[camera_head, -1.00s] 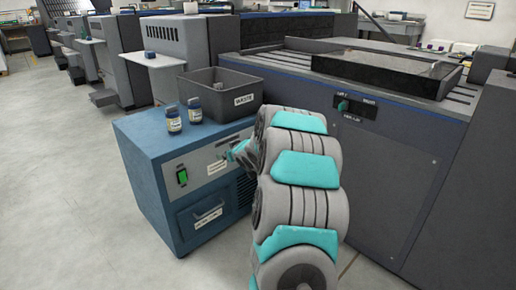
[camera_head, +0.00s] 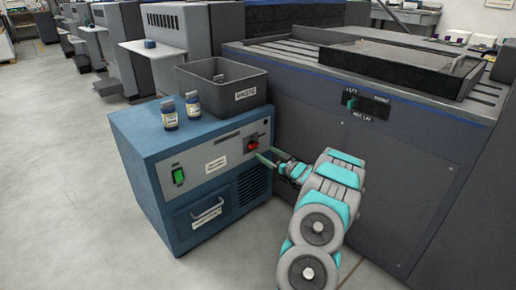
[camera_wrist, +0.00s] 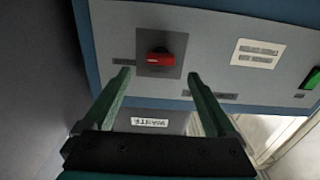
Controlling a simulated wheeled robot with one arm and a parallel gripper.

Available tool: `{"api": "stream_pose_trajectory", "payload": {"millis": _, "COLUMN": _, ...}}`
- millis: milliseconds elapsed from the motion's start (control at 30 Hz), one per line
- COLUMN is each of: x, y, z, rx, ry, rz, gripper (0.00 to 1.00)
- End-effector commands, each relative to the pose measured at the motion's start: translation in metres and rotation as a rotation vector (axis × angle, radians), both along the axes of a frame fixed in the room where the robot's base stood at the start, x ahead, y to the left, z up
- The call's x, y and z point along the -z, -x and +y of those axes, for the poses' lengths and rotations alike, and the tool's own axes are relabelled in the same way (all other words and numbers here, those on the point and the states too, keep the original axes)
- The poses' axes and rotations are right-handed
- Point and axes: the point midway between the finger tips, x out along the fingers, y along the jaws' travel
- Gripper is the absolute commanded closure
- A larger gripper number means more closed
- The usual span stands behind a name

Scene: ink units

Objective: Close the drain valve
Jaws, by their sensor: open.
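The drain valve appears to be the red knob (camera_head: 252,145) at the upper right of the blue cabinet's (camera_head: 150,150) front panel. In the wrist view the red knob (camera_wrist: 160,58) sits on a dark square plate, its handle lying across the picture. My gripper (camera_head: 268,154) is just in front of the panel, to the right of and slightly below the knob in the head view. In the wrist view my gripper (camera_wrist: 158,76) is open and empty, its two green fingers on either side of the knob's line. Whether they touch the panel, I cannot tell.
On the cabinet top stand a dark waste bin (camera_head: 210,88) and two small jars (camera_head: 169,115). The panel has a green switch (camera_head: 179,176), and a drawer handle (camera_head: 207,211) is below. A large grey machine (camera_head: 400,165) stands close on the right. Floor at left is clear.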

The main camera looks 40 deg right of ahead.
Motion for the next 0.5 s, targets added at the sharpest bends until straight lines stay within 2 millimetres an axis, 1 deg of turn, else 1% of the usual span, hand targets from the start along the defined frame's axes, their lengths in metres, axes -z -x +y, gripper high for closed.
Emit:
{"api": "stream_pose_trajectory", "payload": {"millis": 33, "x": 0.000, "y": -0.009, "z": 0.003, "rx": -0.004, "ry": 0.001, "rz": 0.000, "gripper": 0.09}}
{"api": "stream_pose_trajectory", "payload": {"millis": 100, "x": 0.000, "y": -0.020, "z": 0.004, "rx": -0.004, "ry": 0.001, "rz": 0.001, "gripper": 0.09}}
{"api": "stream_pose_trajectory", "payload": {"millis": 300, "x": 0.002, "y": -0.048, "z": 0.006, "rx": -0.002, "ry": 0.001, "rz": 0.004, "gripper": 0.09}}
{"api": "stream_pose_trajectory", "payload": {"millis": 500, "x": 0.000, "y": -0.063, "z": 0.006, "rx": 0.001, "ry": 0.001, "rz": 0.003, "gripper": 0.09}}
